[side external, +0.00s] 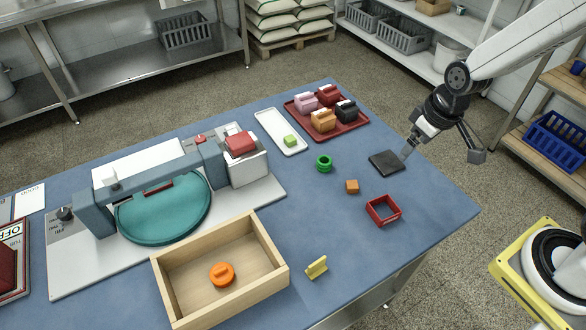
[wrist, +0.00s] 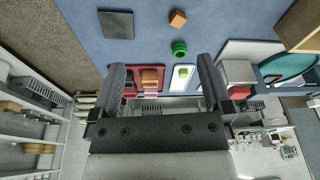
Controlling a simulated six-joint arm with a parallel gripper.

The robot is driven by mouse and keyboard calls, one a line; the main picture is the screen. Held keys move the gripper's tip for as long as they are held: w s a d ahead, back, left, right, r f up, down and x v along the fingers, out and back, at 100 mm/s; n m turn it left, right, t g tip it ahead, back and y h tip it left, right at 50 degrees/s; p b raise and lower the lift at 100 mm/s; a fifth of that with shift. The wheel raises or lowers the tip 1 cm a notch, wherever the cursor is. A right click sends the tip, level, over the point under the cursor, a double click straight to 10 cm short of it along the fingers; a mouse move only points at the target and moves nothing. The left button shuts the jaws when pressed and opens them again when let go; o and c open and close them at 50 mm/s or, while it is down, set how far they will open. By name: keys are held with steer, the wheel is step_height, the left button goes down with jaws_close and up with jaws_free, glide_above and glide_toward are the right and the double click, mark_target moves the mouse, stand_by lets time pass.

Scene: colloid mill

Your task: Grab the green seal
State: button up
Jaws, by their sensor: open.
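The green seal (side external: 324,163) is a short, dark green ring-like piece with a hollow in its top. It stands on the blue table right of the white tray. It also shows in the wrist view (wrist: 179,48), above the gap between the fingers and right of centre. My gripper (side external: 441,153) is open and empty, in the air by the table's right end near the dark square pad (side external: 387,161). It is well to the right of the seal and apart from it. Both fingers of my gripper (wrist: 161,68) show in the wrist view.
An orange-brown cube (side external: 352,186) and a red square frame (side external: 383,209) lie near the seal. A white tray (side external: 271,121) holds a light green cube (side external: 290,141). A dark red tray (side external: 350,127) holds several coloured blocks. A wooden box (side external: 176,303) and yellow piece (side external: 317,267) are in front.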

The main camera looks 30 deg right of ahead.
steer(key=w+a+f+n+y, duration=0.2)
steer(key=w+f+n, duration=0.3)
steer(key=w, duration=0.5)
steer(key=n+y, duration=0.1)
steer(key=n, duration=0.3)
glide_toward(325, 160)
steer(key=f, duration=0.1)
steer(key=shift+w+a+f+n+y, duration=0.1)
steer(key=shift+a+f+n+y, duration=0.05)
steer(key=shift+f, duration=0.2)
steer(key=shift+w+a+f+n+y, duration=0.1)
steer(key=shift+f+n+y, duration=0.05)
steer(key=shift+f, duration=0.15)
steer(key=shift+x, duration=1.3)
steer(key=shift+f, duration=0.1)
steer(key=shift+x, duration=2.5)
steer(key=shift+w, duration=0.1)
